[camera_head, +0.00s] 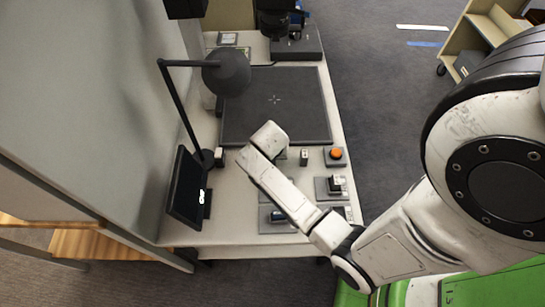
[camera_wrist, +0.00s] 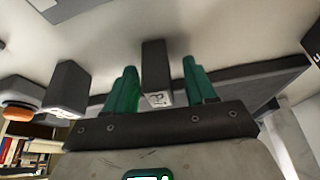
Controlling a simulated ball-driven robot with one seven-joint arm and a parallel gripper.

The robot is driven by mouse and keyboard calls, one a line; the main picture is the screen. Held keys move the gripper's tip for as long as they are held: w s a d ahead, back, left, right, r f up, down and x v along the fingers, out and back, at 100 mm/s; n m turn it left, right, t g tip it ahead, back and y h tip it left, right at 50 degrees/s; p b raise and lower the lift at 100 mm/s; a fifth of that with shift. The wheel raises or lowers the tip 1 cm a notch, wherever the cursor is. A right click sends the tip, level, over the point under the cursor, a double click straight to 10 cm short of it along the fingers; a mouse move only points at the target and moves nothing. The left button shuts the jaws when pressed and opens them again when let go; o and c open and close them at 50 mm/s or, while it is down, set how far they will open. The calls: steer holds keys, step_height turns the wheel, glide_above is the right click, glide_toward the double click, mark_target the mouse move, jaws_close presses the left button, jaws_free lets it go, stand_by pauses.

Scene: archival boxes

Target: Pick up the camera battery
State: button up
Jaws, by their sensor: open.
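A dark grey block with pale marks on its end face, which looks like the camera battery (camera_wrist: 153,74), is in the middle of the wrist view. My gripper (camera_wrist: 159,65) has its two green fingers spread, one on each side of the block, with a visible gap on both sides. I cannot tell how deep the block sits between the fingers. In the head view my gripper (camera_head: 280,154) is over the table just below the dark mat, and my arm hides most of its fingers. The block between them cannot be made out there.
A small upright block (camera_head: 304,158) stands right of my gripper, then an orange button (camera_head: 336,153) on a dark base. A dark mat (camera_head: 290,112) lies behind. A black lamp (camera_head: 226,72) and dark screen (camera_head: 187,188) stand at left. Small devices (camera_head: 330,187) sit near the table's front right.

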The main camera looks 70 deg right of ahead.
jaws_close()
stand_by(0.5)
steer(key=shift+r, duration=0.1)
